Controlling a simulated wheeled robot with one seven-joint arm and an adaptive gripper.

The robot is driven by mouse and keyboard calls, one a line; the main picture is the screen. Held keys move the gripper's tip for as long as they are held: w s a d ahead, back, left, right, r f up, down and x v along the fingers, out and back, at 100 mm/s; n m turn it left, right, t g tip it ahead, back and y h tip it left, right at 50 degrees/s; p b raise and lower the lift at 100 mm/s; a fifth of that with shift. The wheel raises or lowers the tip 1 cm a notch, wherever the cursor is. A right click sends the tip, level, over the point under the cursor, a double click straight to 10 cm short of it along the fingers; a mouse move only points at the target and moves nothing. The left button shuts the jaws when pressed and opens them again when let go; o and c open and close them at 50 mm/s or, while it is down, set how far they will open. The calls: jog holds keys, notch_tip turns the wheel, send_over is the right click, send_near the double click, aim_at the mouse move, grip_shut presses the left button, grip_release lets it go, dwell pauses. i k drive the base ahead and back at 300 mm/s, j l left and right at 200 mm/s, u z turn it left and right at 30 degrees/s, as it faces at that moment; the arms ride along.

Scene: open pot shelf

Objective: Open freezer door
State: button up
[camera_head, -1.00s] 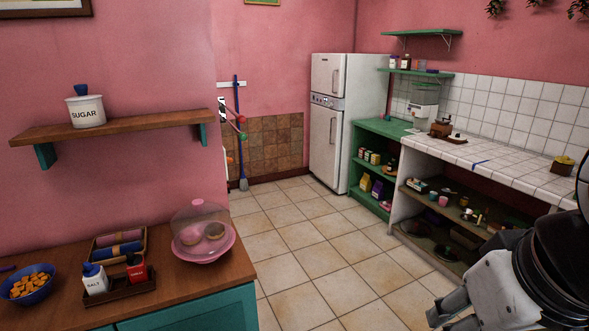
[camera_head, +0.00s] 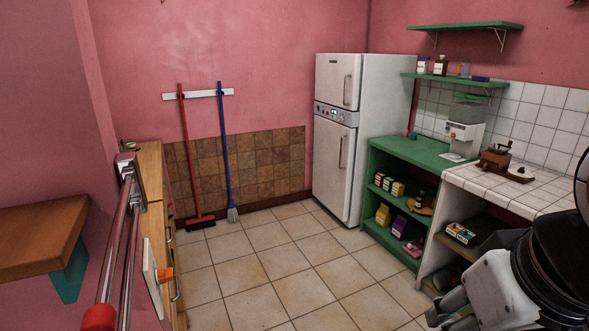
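A white two-door fridge-freezer (camera_head: 338,140) stands against the back wall, right of the picture's middle. Its smaller upper door (camera_head: 335,80) and taller lower door (camera_head: 333,165) both look shut. Each has a vertical handle near its right edge: the upper handle (camera_head: 347,89) and the lower handle (camera_head: 341,151). A control strip (camera_head: 336,114) runs between the doors. My gripper (camera_head: 447,312) is at the lower right, far from the fridge, partly cut off by the bottom edge. Its fingers look apart, with nothing seen between them.
Tiled floor (camera_head: 270,262) is clear toward the fridge. A green shelf unit (camera_head: 386,158) and tiled counter (camera_head: 505,186) line the right. A wooden cabinet (camera_head: 152,195) and metal rails (camera_head: 122,240) are at left. A red broom (camera_head: 188,150) and blue broom (camera_head: 224,150) hang behind.

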aim_at(337, 75)
jog(key=i, duration=2.05)
jog(key=i+z, duration=0.1)
jog(key=i, duration=0.85)
jog(key=i+j+z, duration=0.1)
jog(key=i, duration=0.8)
jog(key=i+j+z, duration=0.2)
